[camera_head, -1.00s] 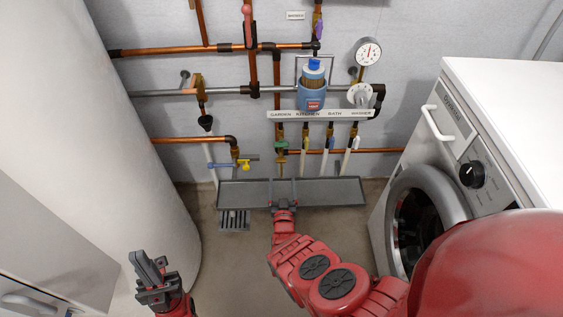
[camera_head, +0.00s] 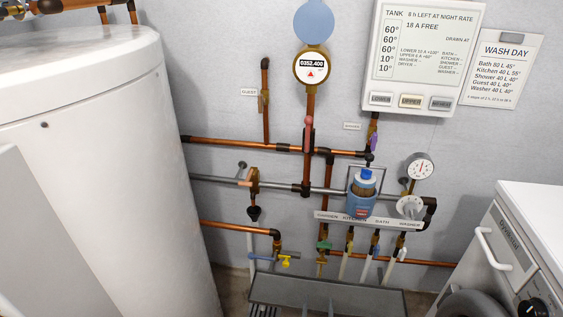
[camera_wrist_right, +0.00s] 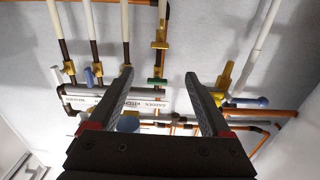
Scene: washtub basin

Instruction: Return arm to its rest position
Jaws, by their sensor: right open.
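My right gripper shows in the right wrist view (camera_wrist_right: 158,80) with its two dark fingers spread apart. Nothing is held between them; the valves and pipes seen past them lie beyond. The rest of my right arm is below the picture. My left gripper is out of the head view.
A white tank (camera_head: 100,150) stands at the left and a washing machine (camera_head: 520,255) at the right. Copper pipes (camera_head: 240,145), a labelled manifold (camera_head: 340,217), a blue-capped bottle (camera_head: 361,195) and a gauge (camera_head: 420,166) are along the wall. A control panel (camera_head: 425,55) hangs above.

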